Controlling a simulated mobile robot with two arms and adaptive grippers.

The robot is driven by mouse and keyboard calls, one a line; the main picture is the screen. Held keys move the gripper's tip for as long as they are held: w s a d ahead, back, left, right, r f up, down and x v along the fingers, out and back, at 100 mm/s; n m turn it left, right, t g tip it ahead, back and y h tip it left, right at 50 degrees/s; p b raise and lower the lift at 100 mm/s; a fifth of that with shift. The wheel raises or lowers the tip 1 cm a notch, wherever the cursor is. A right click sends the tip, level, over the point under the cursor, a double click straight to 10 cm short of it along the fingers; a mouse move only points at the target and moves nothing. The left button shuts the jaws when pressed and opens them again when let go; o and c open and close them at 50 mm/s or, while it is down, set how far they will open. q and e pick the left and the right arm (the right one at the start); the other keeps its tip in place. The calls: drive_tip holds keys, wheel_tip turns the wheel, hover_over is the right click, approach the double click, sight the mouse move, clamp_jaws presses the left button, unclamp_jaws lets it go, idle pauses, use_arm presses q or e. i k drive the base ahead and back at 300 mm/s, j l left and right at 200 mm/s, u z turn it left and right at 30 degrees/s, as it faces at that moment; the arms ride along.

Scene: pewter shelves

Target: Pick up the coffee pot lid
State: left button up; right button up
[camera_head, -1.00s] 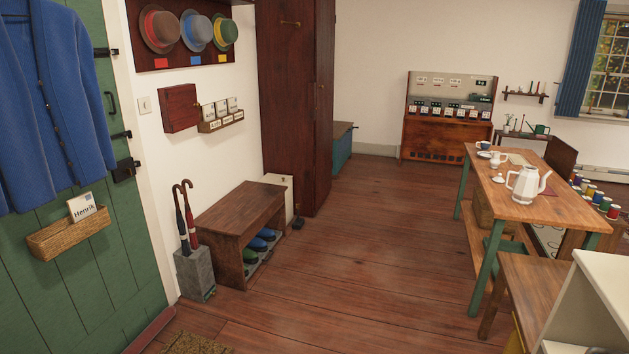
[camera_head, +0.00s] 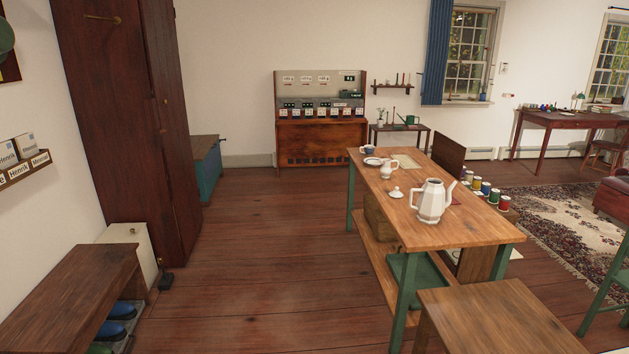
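The coffee pot lid (camera_head: 396,192) is small and white with a knob. It lies on the wooden table (camera_head: 455,233), apart from the pot and to its left. The white coffee pot (camera_head: 431,202) stands upright beside it, with its spout to the right. Neither of my grippers shows in the head view.
A small white jug (camera_head: 388,170), a plate (camera_head: 373,161) and a cup (camera_head: 367,150) stand farther back on the table. A lower wooden table (camera_head: 495,318) is in front at the right. A shoe bench (camera_head: 70,290) is at the left. The floor (camera_head: 255,260) between is clear.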

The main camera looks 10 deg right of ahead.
sight(396, 194)
drive_tip(key=i, duration=1.9)
drive_tip(key=i+z, duration=0.35)
drive_tip(key=i, duration=0.15)
drive_tip(key=i+j+z, duration=0.15)
drive_tip(key=i+z, duration=0.2)
drive_tip(key=i, duration=0.15)
drive_tip(key=i+j+z, duration=0.35)
drive_tip(key=i+l, duration=0.1)
drive_tip(key=i, duration=0.05)
